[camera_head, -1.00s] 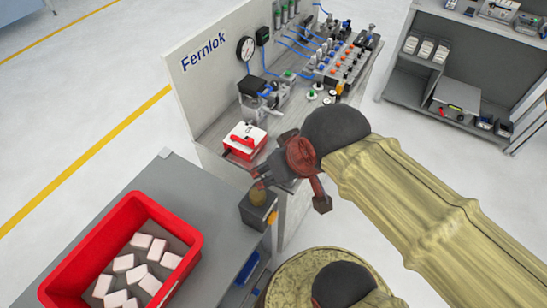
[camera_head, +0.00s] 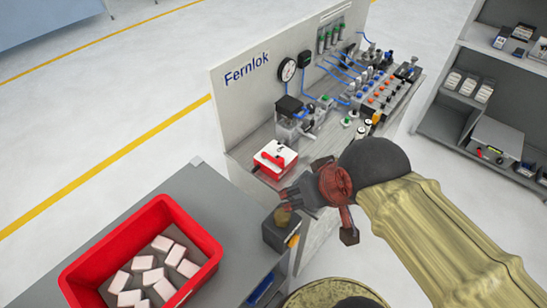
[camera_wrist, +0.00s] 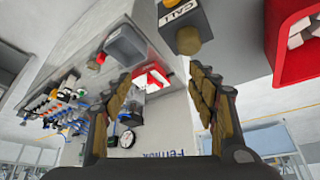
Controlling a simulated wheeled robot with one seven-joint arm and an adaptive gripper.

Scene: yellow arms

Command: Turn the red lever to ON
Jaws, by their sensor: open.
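The red lever (camera_head: 273,159) sits on a white box with a red lower part, on the grey bench in front of the Fernlok panel. Any ON or OFF marking is too small to read. In the wrist view the red lever's box (camera_wrist: 152,78) shows between the fingers, some way beyond them. My gripper (camera_head: 284,202) is open and empty, below and slightly right of the lever in the head view, apart from it. In the wrist view my gripper (camera_wrist: 160,76) has its two brown padded fingers spread wide.
A dark box with a brownish button (camera_head: 283,217) stands at the grey table's corner, close to my fingers; its CALL label shows in the wrist view. A red bin (camera_head: 205,240) holds several pale blocks. A gauge (camera_head: 288,69), valves and blue hoses crowd the bench behind the lever.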

